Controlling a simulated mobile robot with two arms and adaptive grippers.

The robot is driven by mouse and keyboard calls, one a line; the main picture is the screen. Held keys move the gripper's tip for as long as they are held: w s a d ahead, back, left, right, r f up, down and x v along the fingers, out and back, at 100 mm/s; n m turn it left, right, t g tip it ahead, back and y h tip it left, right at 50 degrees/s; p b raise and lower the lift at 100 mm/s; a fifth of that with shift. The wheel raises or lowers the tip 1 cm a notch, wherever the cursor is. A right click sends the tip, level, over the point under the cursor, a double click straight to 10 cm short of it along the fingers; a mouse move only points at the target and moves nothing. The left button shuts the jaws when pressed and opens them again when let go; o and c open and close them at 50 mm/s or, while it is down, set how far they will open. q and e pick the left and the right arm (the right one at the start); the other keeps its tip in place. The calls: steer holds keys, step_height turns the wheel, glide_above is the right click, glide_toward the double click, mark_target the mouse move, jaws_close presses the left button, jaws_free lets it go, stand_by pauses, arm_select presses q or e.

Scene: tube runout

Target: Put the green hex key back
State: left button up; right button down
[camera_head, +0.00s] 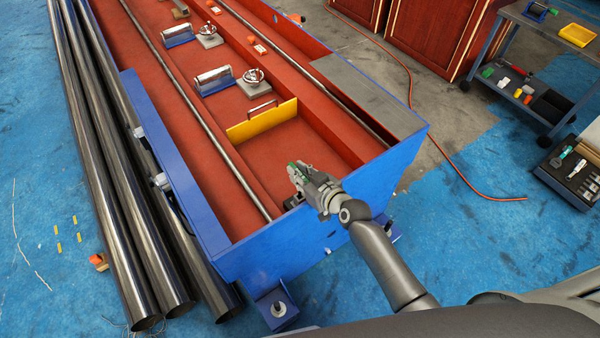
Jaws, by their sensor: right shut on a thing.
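My right gripper (300,176) reaches in from the lower right, above the near end of the long blue and red machine bed. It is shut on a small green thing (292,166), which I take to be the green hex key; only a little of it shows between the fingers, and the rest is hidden. My left gripper is out of view. A dark tool tray (541,172) lies on the floor at the right edge, with a green-handled tool (560,156) and several metal tools in it.
The machine bed (205,190) has a yellow plate (262,121) and roller blocks. Long steel tubes (110,200) lie along its left side. A tool cart (558,60) stands at the upper right. An orange cable (445,155) crosses the floor.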

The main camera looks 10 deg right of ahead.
steer(key=shift+f+b, duration=0.55)
steer(key=shift+f, duration=0.2)
steer(key=c, duration=1.7)
jaws_free()
steer(key=shift+r, duration=0.15)
steer(key=o, duration=1.2)
